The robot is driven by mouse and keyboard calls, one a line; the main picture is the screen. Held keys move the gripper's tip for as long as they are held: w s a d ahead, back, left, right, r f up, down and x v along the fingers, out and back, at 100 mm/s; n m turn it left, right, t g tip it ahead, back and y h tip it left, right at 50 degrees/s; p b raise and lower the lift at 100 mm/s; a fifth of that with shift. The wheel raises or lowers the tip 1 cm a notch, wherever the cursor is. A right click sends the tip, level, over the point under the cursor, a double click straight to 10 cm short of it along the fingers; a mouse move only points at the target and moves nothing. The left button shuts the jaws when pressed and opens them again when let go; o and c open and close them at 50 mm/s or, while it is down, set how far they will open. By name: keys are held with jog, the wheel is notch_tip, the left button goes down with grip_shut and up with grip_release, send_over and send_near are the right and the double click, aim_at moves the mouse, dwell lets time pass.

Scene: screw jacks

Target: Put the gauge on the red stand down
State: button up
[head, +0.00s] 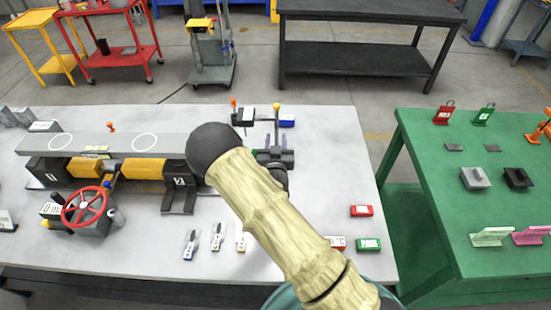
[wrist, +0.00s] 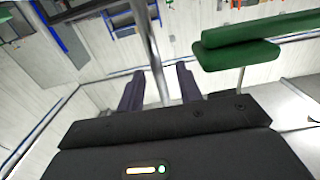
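My gripper (head: 276,141) has dark purple fingers and is near the back of the grey table, beyond my arm. Its fingers stand apart. In the wrist view a thin grey post (wrist: 150,50) runs between the fingertips (wrist: 160,82), with gaps on both sides. In the head view a post with a yellow knob (head: 276,107) rises there, and a dark crosspiece with a small dark block (head: 243,117) reaches left. I cannot tell which part is the gauge. A small red stand (head: 444,115) is at the back of the green table. My arm hides part of the grey table.
A long grey beam (head: 105,145) lies over yellow and black jacks at left, with a red handwheel (head: 85,207) in front. Small red (head: 361,211) and green (head: 368,245) boxes lie at the front right. A green stand (head: 484,114) is beside the red one. A gap separates the tables.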

jog(key=s+b, duration=0.3)
jog(key=s, duration=0.7)
jog(key=shift+s, duration=0.15)
jog(key=shift+s+a, duration=0.1)
jog(key=shift+a, duration=0.05)
jog(key=d+m+g+h, duration=0.1)
jog(key=d+m+g, duration=0.2)
jog(key=d+g, duration=0.4)
jog(key=s+d+r+n+g, duration=0.1)
jog(key=s+d+r+g, duration=0.3)
jog(key=s, duration=0.4)
jog(key=s+d+r+n+g+y, duration=0.1)
jog(key=s+d+r+n+g, duration=0.1)
jog(key=s, duration=0.7)
jog(key=shift+d+r+g+y, duration=0.3)
jog(key=shift+d+r+g, duration=0.55)
jog(key=shift+g, duration=0.35)
